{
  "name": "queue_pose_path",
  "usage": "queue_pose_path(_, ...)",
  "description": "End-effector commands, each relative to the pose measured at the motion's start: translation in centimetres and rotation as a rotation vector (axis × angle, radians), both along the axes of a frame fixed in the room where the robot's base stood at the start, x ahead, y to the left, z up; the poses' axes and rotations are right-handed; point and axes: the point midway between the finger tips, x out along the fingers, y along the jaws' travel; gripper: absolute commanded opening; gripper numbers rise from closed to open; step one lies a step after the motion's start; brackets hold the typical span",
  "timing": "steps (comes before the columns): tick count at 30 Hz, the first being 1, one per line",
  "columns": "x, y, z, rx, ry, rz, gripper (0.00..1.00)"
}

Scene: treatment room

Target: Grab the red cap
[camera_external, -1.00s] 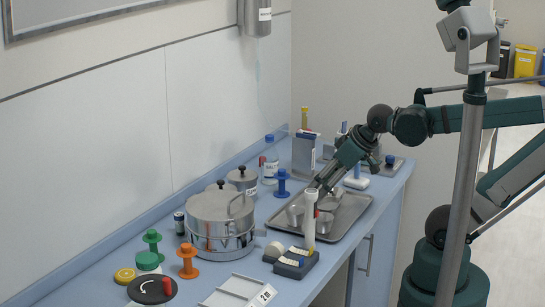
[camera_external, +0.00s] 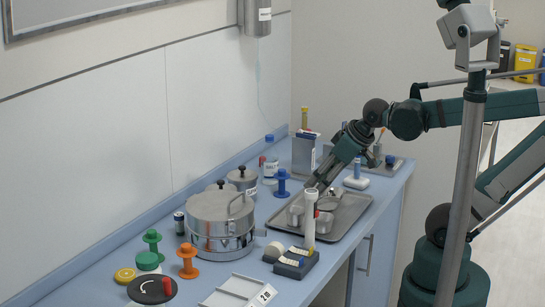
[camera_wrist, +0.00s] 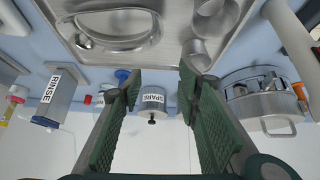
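A small red cap (camera_external: 262,160) shows at the back of the counter in the external view, beside a blue-capped bottle (camera_external: 271,172). In the wrist view a small red piece (camera_wrist: 87,99), which looks like the same cap, lies left of my left finger. The red cap is apart from both fingers.
A metal cup (camera_wrist: 212,17) and kidney dish (camera_wrist: 118,27) lie in the tray below me. A lidded pot marked SPARE (camera_wrist: 153,100), a large steel pot (camera_external: 208,218) and a RINSE box (camera_wrist: 60,95) stand around.

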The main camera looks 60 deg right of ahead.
Motion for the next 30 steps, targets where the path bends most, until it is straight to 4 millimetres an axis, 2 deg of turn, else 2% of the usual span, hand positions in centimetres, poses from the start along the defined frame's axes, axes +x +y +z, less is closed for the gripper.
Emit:
queue_pose_path(15,6.0,-1.7,5.3,-0.142,0.097,0.198,0.34)
queue_pose_path(30,12.8,-3.9,8.5,-0.266,0.196,0.423,0.34)
